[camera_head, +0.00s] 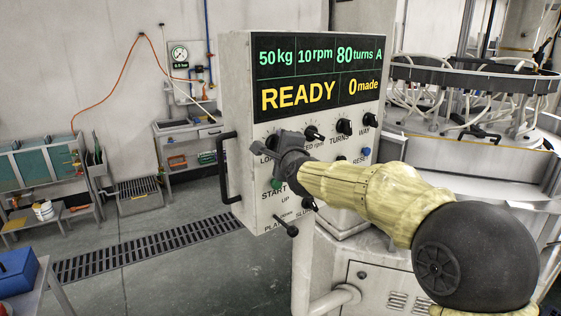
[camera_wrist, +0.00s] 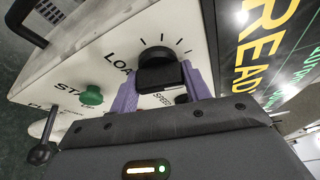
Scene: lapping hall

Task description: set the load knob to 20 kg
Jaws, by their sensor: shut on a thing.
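The control panel (camera_head: 238,120) fills the middle of the head view. Its display (camera_head: 319,72) reads 50 kg, 10 rpm, 80 turns A, READY and 0 made. In the wrist view the black load knob (camera_wrist: 156,56) sits on the panel face, with tick marks around it and the word LOAD beside it. My gripper (camera_wrist: 160,82) has its two purple fingers on either side of the knob and is shut on it. In the head view my gripper (camera_head: 278,146) covers the load knob and most of its label.
The speed knob (camera_head: 313,133), turns knob (camera_head: 344,126) and way knob (camera_head: 372,118) stand right of my gripper. The green start button (camera_head: 276,184) is just below it, and a black lever (camera_head: 286,226) sticks out lower down. A black handle (camera_head: 225,168) is on the panel's left side.

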